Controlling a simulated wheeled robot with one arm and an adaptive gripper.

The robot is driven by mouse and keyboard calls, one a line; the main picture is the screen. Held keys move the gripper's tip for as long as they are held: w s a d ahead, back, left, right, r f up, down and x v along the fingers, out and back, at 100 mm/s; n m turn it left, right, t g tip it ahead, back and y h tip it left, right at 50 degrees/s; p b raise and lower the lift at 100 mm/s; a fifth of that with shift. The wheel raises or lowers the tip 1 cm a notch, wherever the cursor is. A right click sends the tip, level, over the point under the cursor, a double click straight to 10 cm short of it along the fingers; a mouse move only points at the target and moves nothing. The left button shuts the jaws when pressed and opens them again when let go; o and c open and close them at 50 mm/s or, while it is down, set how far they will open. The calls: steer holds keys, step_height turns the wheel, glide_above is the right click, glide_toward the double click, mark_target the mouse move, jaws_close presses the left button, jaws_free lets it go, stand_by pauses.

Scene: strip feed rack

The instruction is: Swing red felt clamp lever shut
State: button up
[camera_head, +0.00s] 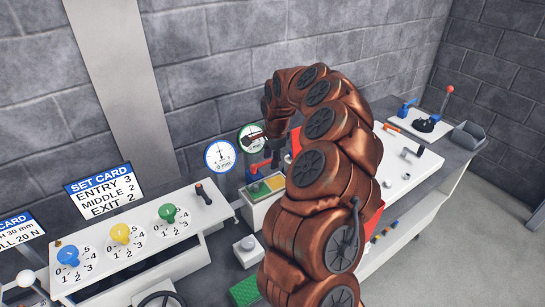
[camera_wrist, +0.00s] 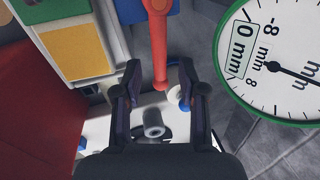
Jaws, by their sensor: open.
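In the wrist view a red lever (camera_wrist: 158,45) runs down from the top edge, and its rounded end lies in the picture between the two fingertips. Whether the fingers touch it I cannot tell; a gap shows on both sides. My gripper (camera_wrist: 160,80) is open, with one dark finger on each side of the lever. In the head view a small red handle (camera_head: 260,165) shows by a blue part, left of my arm. My gripper is mostly hidden there by my own copper-coloured arm. The lever's pivot and the felt are not clearly visible.
A green-rimmed dial (camera_wrist: 275,65) stands close on the right in the wrist view. A blue-rimmed dial (camera_head: 219,154) is nearby. Green and yellow pads (camera_wrist: 75,52) lie left of the lever. A white bench (camera_head: 410,165) with tools extends to the right.

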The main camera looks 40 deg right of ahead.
jaws_close()
stand_by(0.4)
steer(key=shift+d, duration=0.15)
steer(key=shift+f, duration=0.1)
